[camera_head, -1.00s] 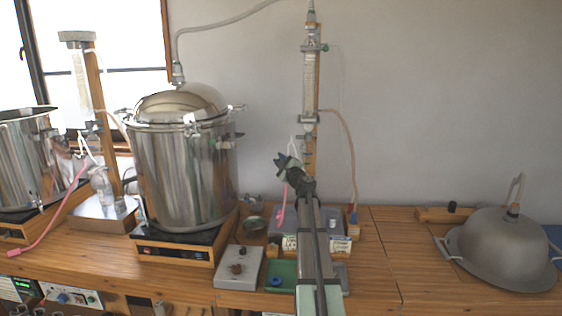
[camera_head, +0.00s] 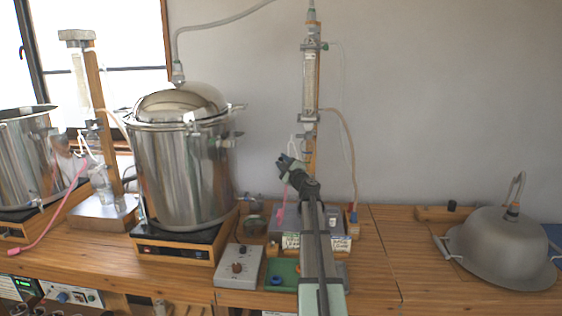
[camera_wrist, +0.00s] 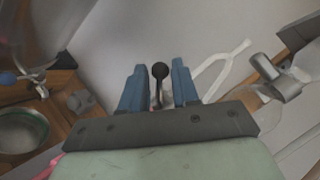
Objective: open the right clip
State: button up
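The steel pot (camera_head: 185,170) stands on a hot plate left of centre in the head view, under a domed lid (camera_head: 182,102). Small metal fittings show at its right rim (camera_head: 237,107); I cannot tell for certain which of them is the right clip. My gripper (camera_head: 284,163) is right of the pot and apart from it, in front of the glass column. In the wrist view, my gripper (camera_wrist: 158,75) has its two blue fingers apart. A dark round knob on a thin stem (camera_wrist: 160,71) appears between them, with no clear contact.
The glass column (camera_head: 310,85) rises on a wooden post behind my gripper. A grey domed lid (camera_head: 500,245) lies at the right.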

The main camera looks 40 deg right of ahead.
jog(key=v, duration=1.1)
jog(key=shift+s, duration=0.2)
jog(key=shift+a+f, duration=0.1)
